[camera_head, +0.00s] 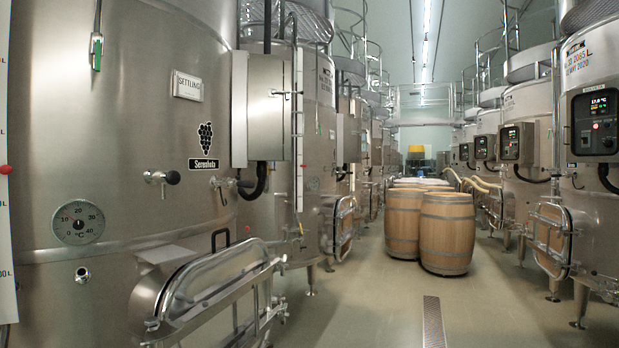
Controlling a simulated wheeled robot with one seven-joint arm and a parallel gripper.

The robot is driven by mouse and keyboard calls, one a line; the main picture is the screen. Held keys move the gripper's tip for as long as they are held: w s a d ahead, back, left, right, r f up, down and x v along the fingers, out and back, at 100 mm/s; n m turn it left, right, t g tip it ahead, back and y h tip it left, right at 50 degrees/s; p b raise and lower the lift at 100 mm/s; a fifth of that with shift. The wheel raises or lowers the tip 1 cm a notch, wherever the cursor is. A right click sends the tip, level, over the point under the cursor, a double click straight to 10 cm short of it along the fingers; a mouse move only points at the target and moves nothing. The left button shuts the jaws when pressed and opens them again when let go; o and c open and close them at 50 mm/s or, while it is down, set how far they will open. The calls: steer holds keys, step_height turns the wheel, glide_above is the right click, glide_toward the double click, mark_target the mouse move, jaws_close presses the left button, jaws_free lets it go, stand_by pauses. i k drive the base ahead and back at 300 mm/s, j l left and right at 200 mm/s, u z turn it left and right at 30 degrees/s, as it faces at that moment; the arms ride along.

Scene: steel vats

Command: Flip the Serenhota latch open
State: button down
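The vat (125,130) with the black grape label "Serenhota" (203,164) fills the left of the view. Low on its front is a steel hatch door (218,277) with a tubular bar across it, and the door looks closed against the vat. I cannot tell for certain which part is the latch. My gripper is not in view.
Wooden barrels (447,233) stand in the aisle, with more behind. A floor drain grate (434,322) runs along the bare floor (365,300). More steel vats line both sides, with another hatch (552,240) at right. A dial thermometer (78,223) is on the near vat.

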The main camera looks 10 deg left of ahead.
mark_target(273, 91)
steer(key=i+j+u, duration=0.2)
steer(key=i, duration=0.35)
steer(key=i+l+u, duration=0.1)
steer(key=i+u, duration=0.15)
steer(key=i, duration=0.25)
steer(key=i+l+u, duration=0.2)
steer(key=i, duration=0.35)
steer(key=i+l+u, duration=0.1)
steer(key=i+u, duration=0.15)
steer(key=i, duration=0.3)
